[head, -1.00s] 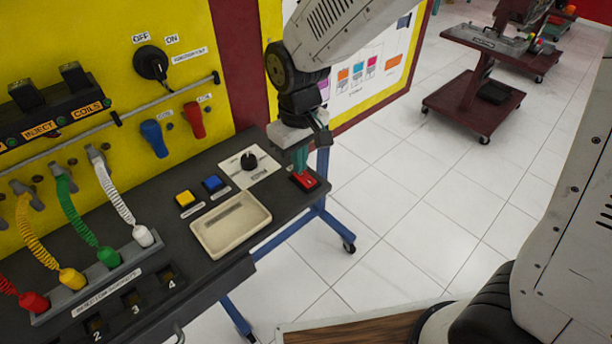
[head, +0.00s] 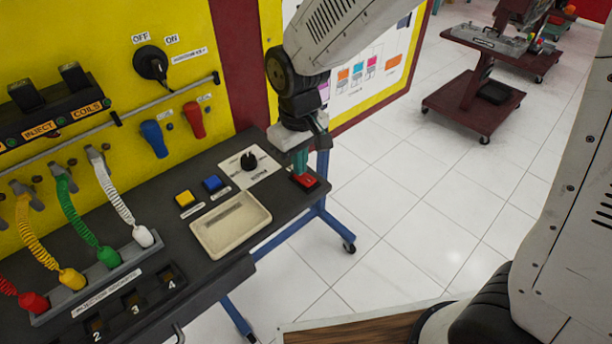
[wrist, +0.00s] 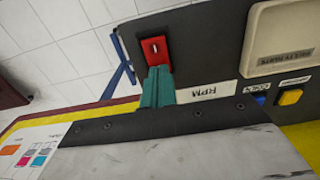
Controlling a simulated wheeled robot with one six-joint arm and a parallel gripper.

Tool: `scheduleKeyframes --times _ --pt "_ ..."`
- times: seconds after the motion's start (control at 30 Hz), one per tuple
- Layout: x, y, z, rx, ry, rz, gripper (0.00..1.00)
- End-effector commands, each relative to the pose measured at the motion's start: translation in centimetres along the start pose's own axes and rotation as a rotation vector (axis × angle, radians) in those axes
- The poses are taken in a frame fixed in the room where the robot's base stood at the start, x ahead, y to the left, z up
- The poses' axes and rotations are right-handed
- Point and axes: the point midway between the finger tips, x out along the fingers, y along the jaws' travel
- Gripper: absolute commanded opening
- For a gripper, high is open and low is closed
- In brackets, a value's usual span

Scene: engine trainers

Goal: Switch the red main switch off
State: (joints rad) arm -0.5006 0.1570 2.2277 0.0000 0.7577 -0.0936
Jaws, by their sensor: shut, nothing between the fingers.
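The red main switch (head: 304,180) is a small red rocker in a dark frame at the right end of the black bench top. It also shows in the wrist view (wrist: 155,53), with a small pale mark on its face. My gripper (head: 301,171) is shut and empty, with its green fingertips pointing down at the switch. In the wrist view the fingertips (wrist: 158,72) overlap the lower edge of the switch. I cannot tell whether they press on it. Part of the switch is hidden behind the fingers, and its rocker position is not clear.
A black rotary knob (head: 249,161) on a white plate stands just left of my gripper. Blue (head: 213,184) and yellow (head: 185,199) buttons and a cream tray (head: 230,225) lie further left. The yellow panel (head: 230,70) rises behind. Open floor is to the right.

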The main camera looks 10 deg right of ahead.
Motion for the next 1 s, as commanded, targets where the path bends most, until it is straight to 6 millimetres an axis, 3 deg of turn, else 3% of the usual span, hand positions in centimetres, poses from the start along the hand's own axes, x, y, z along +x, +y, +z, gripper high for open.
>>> scheduleKeyframes --times 0.7,1.0 --pt "-5.8 0.0 -0.1 0.000 0.003 0.000 0.00" --pt "-6.5 0.0 0.0 0.000 0.000 0.000 0.00"
